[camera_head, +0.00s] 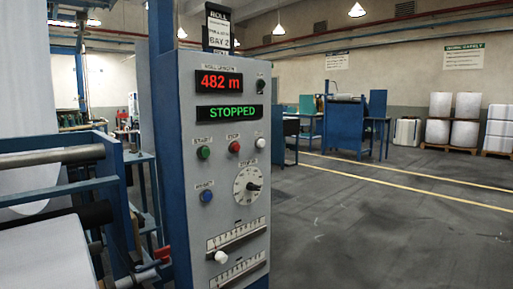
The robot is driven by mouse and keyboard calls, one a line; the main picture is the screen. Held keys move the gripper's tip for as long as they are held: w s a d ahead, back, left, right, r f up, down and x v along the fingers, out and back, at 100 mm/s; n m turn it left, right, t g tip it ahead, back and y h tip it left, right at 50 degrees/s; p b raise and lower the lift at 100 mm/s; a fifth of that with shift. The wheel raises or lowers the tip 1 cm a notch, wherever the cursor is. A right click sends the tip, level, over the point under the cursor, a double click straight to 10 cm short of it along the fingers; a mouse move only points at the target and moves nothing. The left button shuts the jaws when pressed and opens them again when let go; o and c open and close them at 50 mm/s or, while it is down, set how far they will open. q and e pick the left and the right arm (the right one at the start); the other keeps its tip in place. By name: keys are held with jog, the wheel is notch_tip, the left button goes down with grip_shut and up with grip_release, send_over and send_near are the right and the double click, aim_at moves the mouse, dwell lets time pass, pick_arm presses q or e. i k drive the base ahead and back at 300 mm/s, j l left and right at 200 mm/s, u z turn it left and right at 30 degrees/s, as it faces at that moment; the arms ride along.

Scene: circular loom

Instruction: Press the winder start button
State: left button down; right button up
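The winder control panel (226,225) is a grey upright face on a blue column, close in front of me. The green button (203,152) sits at its upper left under a small label that appears to read START. A red button (234,147) is to its right, and a pale button (260,142) is further right. A blue button (206,196) is below the green one. A red display (219,82) reads 482 m, and a green display (229,113) reads STOPPED. Neither of my grippers shows in this view.
The panel also has a dial (247,184), a slider knob (221,257) and a black switch (261,84). The winder frame (112,165) with rollers and white fabric fills the left. Open floor (360,225) with yellow lines lies right. Wrapped rolls (466,120) stand on pallets far right.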

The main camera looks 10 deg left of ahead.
aim_at(205, 152)
jog(key=i+l, duration=0.15)
jog(key=l, duration=0.2)
jog(key=i+l+u, duration=0.15)
jog(key=l, duration=0.2)
jog(key=i+l, duration=0.15)
jog(key=l, duration=0.2)
